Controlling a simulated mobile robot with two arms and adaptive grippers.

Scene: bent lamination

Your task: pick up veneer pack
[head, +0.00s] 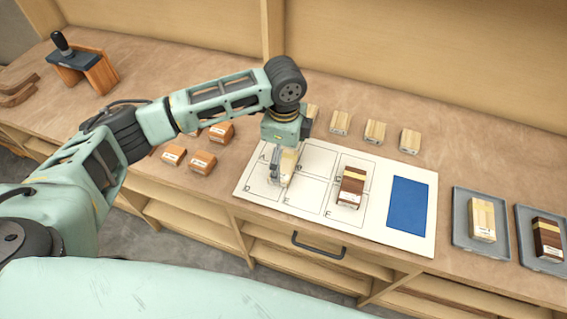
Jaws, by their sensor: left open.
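My left gripper (281,168) points down over the left part of a white board (246,198) marked with lettered cells. It is open, and a pale veneer pack (290,160) shows at its fingers, partly hidden by them. I cannot tell whether the fingers touch it. A dark brown pack with a pale band (351,187) stands on the right part of the lettered cells. Several pale packs (340,122) stand behind the board, one partly hidden by my gripper. Several orange-brown packs (203,162) stand left of it. My right gripper is out of view.
A blue rectangle (407,205) marks the board's right end. Two grey trays stand to the right, one (461,236) with a pale pack (482,220), one (527,250) with a dark pack (548,239). A wooden tool with a black knob (62,43) stands at far left.

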